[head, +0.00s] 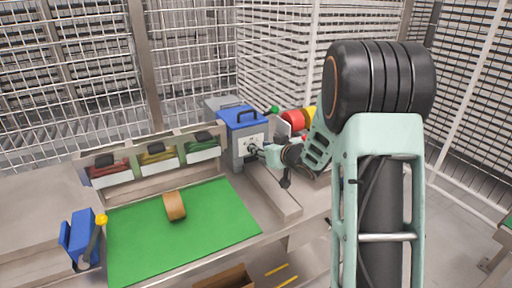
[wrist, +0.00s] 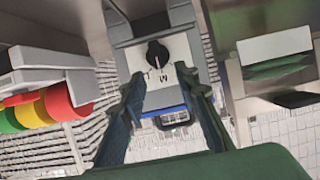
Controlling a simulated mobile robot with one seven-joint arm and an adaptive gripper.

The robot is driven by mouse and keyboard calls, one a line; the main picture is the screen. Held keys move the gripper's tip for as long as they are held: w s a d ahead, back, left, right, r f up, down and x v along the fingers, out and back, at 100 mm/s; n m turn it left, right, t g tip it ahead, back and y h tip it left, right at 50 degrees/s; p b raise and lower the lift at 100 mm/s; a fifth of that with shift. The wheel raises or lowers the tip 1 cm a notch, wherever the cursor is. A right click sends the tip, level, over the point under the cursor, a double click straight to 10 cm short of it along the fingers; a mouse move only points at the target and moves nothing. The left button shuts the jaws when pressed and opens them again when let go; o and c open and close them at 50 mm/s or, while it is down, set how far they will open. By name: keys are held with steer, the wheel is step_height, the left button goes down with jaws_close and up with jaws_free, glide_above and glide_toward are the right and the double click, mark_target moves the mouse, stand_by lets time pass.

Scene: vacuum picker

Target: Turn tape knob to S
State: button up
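The tape machine is a grey box with a blue top (head: 242,118) at the back of the bench. In the wrist view, its pale panel (wrist: 182,50) carries a black knob (wrist: 157,52) with small dark letters beside it. I cannot clearly read which letter the knob points to. My gripper (wrist: 160,74) is open, its two dark fingers spread apart with nothing between them. The fingertips point at the panel, either side of the knob's line and apparently short of it. In the head view my gripper (head: 258,151) is close to the machine's front; the knob is hard to make out there.
A blue tape dispenser (head: 80,235) sits at far left.

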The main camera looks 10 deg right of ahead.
steer(key=shift+x, duration=2.1)
jaws_close()
